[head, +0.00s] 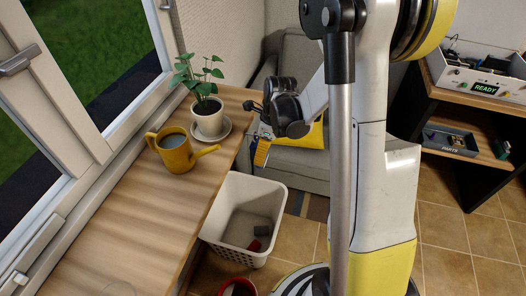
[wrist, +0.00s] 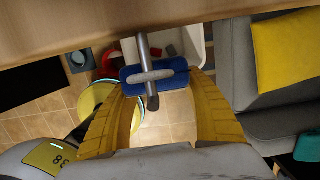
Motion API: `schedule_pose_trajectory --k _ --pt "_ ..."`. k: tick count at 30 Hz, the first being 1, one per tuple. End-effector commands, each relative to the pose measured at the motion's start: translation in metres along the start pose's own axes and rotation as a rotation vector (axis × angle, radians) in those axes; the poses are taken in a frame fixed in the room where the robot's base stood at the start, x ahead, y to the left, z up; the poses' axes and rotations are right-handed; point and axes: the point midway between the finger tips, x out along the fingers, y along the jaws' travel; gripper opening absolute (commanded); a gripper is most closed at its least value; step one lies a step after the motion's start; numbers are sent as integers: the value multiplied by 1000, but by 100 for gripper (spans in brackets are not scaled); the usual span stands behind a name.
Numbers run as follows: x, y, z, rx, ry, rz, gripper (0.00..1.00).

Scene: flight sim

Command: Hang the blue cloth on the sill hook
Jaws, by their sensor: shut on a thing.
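The blue cloth (wrist: 135,72) is a small blue bundle between the yellow fingers of my gripper (wrist: 160,80) in the wrist view, and the fingers are shut on it. The grey sill hook (wrist: 144,48) reaches from the wooden edge across the middle of the cloth, and a grey crossbar lies over the cloth. I cannot tell whether the cloth hangs on the hook or is only beside it. In the head view my gripper (head: 262,150) is just off the right edge of the wooden sill (head: 128,210); the cloth is not clearly visible there.
A yellow watering can (head: 174,155) and a potted plant (head: 207,115) stand on the sill. A white basket (head: 222,200) with a few items is on the floor below. A grey sofa (head: 300,70) with a yellow cushion (wrist: 286,50) stands behind. A shelf unit (head: 495,115) is at right.

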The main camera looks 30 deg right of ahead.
Motion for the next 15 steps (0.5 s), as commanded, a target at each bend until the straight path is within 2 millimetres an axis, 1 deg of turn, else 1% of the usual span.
schedule_pose_trajectory --k 2,3,5,15 --pt "0 0 0 0 0 0 28" --pt "0 0 0 0 0 0 63" --pt "0 0 0 0 0 0 82" --pt "-2 0 0 0 0 0 83"
